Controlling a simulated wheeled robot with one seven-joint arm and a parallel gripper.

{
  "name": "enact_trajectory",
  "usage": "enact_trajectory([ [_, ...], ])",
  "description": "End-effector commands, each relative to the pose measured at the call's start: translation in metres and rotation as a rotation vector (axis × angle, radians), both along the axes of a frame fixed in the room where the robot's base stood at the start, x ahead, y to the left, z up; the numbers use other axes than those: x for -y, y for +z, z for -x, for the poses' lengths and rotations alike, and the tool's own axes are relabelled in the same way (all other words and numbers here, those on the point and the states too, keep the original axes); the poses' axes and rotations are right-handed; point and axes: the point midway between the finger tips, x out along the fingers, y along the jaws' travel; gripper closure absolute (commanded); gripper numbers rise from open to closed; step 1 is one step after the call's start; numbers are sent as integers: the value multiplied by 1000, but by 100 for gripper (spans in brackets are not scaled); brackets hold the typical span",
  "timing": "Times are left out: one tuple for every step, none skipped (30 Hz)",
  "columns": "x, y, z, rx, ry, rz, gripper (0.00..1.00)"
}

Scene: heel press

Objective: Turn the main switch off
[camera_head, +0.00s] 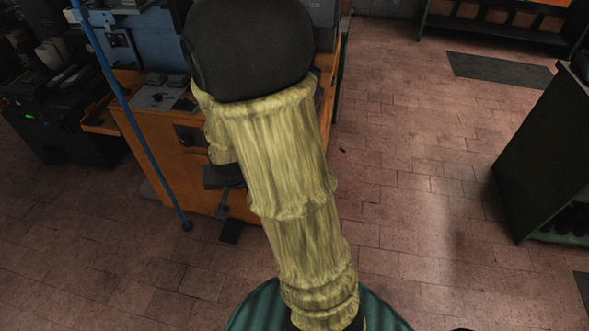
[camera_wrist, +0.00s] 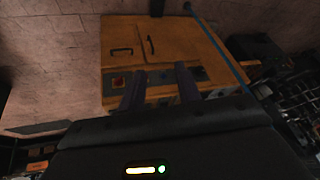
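In the wrist view, a small red switch (camera_wrist: 118,82) on a dark plate sits on the orange cabinet (camera_wrist: 185,42), near its lower left edge as pictured. It is too small to tell its setting. My gripper (camera_wrist: 160,70) is open, with two dark fingers apart and nothing visible between them. The switch lies just left of the left finger, and the gap between them in depth is unclear. In the head view, my arm covers the gripper and part of the orange cabinet (camera_head: 158,168).
The cabinet front has two dark handles in the wrist view. A blue pole (camera_head: 135,120) stands in front of the cabinet in the head view. A dark machine (camera_head: 70,120) stands at left and a green cabinet (camera_head: 550,150) at right. The tiled floor (camera_head: 420,190) between is clear.

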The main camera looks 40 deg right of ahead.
Motion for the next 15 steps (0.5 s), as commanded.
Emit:
enact_trajectory([
  [9,-35,-11,29,-68,-4,66],
  [15,-46,-17,52,-111,-7,66],
  [23,-61,-25,85,-170,-9,66],
  [29,-72,-31,109,-211,-9,66],
  [36,-83,-37,135,-253,-10,66],
  [45,-97,-44,169,-307,-7,66],
  [52,-107,-49,196,-347,-6,66],
  [59,-118,-53,223,-386,-3,66],
  [69,-131,-59,261,-437,2,66],
  [77,-142,-63,289,-472,7,66],
  [84,-152,-66,317,-508,13,66],
  [95,-165,-71,357,-553,21,66],
  [102,-174,-74,390,-585,27,66],
  [110,-184,-76,420,-616,35,66],
  [120,-196,-79,464,-656,46,66],
])
